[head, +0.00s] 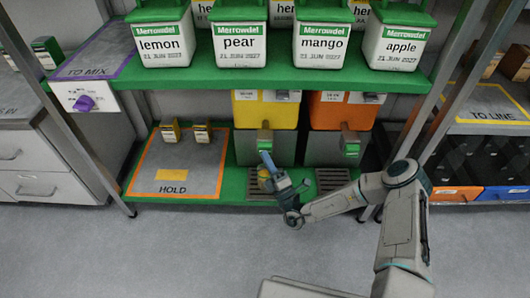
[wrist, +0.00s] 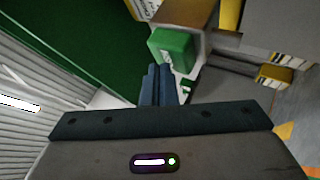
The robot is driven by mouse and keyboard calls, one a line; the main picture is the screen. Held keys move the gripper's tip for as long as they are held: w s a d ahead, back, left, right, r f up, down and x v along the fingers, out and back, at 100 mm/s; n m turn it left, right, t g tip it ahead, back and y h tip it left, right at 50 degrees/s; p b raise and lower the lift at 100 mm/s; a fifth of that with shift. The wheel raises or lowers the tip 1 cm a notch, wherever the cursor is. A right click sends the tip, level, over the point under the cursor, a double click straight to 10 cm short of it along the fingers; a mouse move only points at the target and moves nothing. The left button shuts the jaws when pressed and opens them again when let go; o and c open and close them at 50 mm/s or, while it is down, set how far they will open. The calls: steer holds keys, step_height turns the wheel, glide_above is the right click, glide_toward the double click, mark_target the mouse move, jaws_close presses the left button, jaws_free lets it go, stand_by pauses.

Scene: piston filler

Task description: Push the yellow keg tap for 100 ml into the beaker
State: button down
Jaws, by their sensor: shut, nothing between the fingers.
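The yellow keg (head: 265,112) stands on the lower green shelf, with a grey lower part. Its tap has a brown body and a green push piece (head: 265,144); the green piece also shows in the wrist view (wrist: 172,47). My gripper (head: 265,157) is shut and empty, its blue fingertips just below and in front of this green piece. In the wrist view the closed fingers (wrist: 160,70) end close to the green piece; I cannot tell if they touch. A small yellowish thing (head: 263,174), perhaps the beaker, is partly hidden behind my gripper under the tap.
An orange keg (head: 343,113) with its own green-ended tap (head: 351,148) stands to the right, above a dark drip grate (head: 333,180). A HOLD mat (head: 165,185) with small boxes lies left. Labelled tubs, including pear (head: 239,40), line the upper shelf (head: 270,77).

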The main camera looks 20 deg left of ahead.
steer(key=shift+w, duration=0.25)
stand_by(0.3)
steer(key=shift+s, duration=0.1)
steer(key=shift+s+d+p, duration=0.25)
steer(key=shift+s+p, duration=0.3)
steer(key=shift+s, duration=0.4)
steer(key=shift+s+d+p, duration=0.2)
steer(key=shift+s+p, duration=0.15)
steer(key=shift+s, duration=0.45)
steer(key=shift+s+d+p, duration=0.2)
steer(key=shift+s+p, duration=0.15)
steer(key=shift+s, duration=0.5)
steer(key=shift+s+d+p, duration=0.2)
steer(key=shift+s+p, duration=0.15)
steer(key=shift+s, duration=0.45)
